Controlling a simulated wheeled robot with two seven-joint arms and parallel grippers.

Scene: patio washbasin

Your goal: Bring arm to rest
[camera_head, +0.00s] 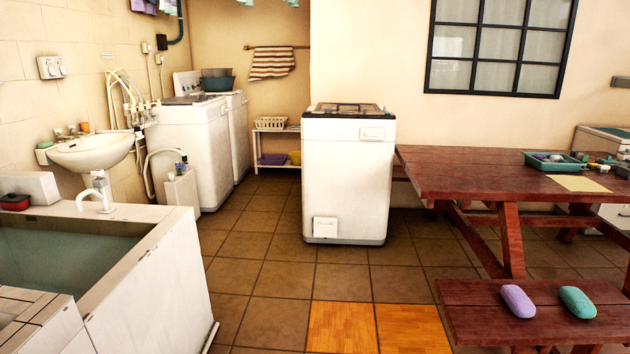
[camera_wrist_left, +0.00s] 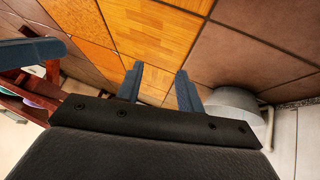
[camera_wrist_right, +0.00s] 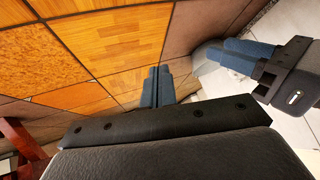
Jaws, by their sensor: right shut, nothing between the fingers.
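Neither of my grippers shows in the head view. In the left wrist view my left gripper (camera_wrist_left: 158,88) points down over the floor, its two blue-grey fingers apart with nothing between them. In the right wrist view my right gripper (camera_wrist_right: 158,86) has its fingers together, empty, over the wooden-looking floor tiles (camera_wrist_right: 120,45). My left gripper also shows at the right of that view (camera_wrist_right: 232,55). Blue-grey fingers of my right gripper (camera_wrist_left: 30,50) show at the left edge of the left wrist view.
A red wooden table (camera_head: 460,175) and bench (camera_head: 550,325) with purple soap (camera_head: 517,301) and green soap (camera_head: 577,302) stand at the right. A stone basin (camera_head: 170,275) is at the left. A white appliance (camera_head: 345,190) stands mid-scene. Tiled floor (camera_head: 260,280) lies clear between.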

